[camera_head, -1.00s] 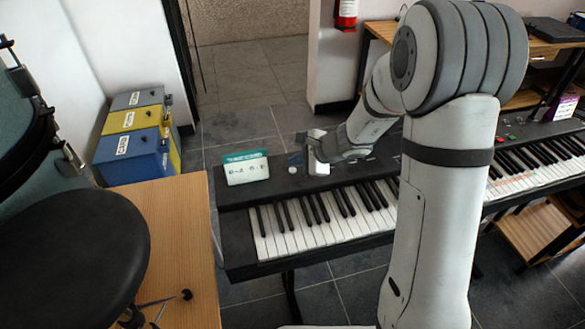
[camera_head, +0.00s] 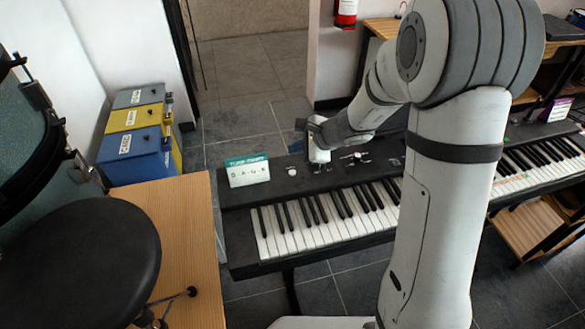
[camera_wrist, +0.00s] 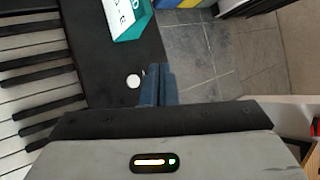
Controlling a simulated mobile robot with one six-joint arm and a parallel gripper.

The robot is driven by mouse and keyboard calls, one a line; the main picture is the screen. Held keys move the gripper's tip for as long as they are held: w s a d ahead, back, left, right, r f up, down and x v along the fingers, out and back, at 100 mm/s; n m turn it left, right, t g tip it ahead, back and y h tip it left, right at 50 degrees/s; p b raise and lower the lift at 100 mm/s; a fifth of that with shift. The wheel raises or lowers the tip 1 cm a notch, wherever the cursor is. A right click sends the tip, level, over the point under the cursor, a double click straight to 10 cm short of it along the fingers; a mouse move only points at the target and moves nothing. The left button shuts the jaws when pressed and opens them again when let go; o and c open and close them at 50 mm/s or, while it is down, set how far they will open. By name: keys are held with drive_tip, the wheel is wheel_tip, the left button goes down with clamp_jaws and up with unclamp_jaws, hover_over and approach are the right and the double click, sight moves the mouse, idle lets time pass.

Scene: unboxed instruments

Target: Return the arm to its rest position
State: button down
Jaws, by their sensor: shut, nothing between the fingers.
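My gripper (camera_head: 300,124) is at the end of my bent arm, above the back panel of the near black keyboard (camera_head: 345,217). Its two dark blue fingers are together in the wrist view (camera_wrist: 157,84), with nothing between them. They point past the keyboard's back edge, over the grey floor tiles. My white upper arm rises in front of the keyboard and hides part of its right side.
A teal and white card (camera_head: 248,171) stands on the keyboard's left end; a white knob (camera_wrist: 133,81) is near my fingers. Floor behind is clear.

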idle(0.3)
drive_tip(key=s+d+r+n+g+h, duration=0.1)
drive_tip(key=s+d+r+n, duration=0.1)
drive_tip(key=s+r+n, duration=0.3)
drive_tip(key=s+d+r+n+g+h, duration=0.1)
drive_tip(key=s+d+r+n, duration=0.15)
drive_tip(key=s, duration=0.55)
drive_tip(key=s+d+r+n+h, duration=0.4)
drive_tip(key=s+d+n, duration=0.4)
drive_tip(key=s+d, duration=0.3)
drive_tip(key=shift+s+h, duration=0.85)
drive_tip(key=shift+h, duration=0.05)
